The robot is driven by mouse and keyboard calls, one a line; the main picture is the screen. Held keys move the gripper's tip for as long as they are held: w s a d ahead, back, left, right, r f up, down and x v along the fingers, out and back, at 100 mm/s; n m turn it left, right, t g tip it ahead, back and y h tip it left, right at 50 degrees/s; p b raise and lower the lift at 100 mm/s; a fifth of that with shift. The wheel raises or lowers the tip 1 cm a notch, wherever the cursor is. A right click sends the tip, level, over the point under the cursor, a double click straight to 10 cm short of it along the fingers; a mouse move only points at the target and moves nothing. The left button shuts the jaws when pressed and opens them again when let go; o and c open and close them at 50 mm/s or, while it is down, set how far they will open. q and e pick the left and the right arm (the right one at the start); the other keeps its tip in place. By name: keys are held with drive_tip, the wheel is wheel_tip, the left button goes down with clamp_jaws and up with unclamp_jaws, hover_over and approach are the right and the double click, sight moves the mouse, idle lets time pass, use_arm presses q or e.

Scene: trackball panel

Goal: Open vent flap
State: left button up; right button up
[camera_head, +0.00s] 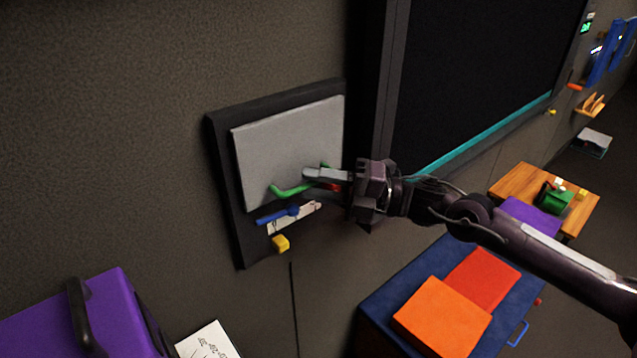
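The vent flap (285,137) is a light grey square plate in a dark frame (228,210) on the wall. It looks closed, lying nearly flush with the frame. A green bar handle (290,189) runs along its lower part. My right gripper (314,177) comes in from the right, with its fingers in front of the flap's lower right part, at the handle's right end. A finger hides part of the handle, so I cannot tell whether the fingers touch or grip it. My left gripper is not in view.
A large black panel (470,70) is to the right. A purple case (85,310) stands lower left. A blue cabinet (385,300) bears orange (440,315) and red (483,278) boxes.

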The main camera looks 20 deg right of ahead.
clamp_jaws()
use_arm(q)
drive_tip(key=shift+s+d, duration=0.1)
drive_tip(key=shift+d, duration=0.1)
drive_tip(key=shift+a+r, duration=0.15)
use_arm(e)
drive_tip(key=shift+r, duration=0.1)
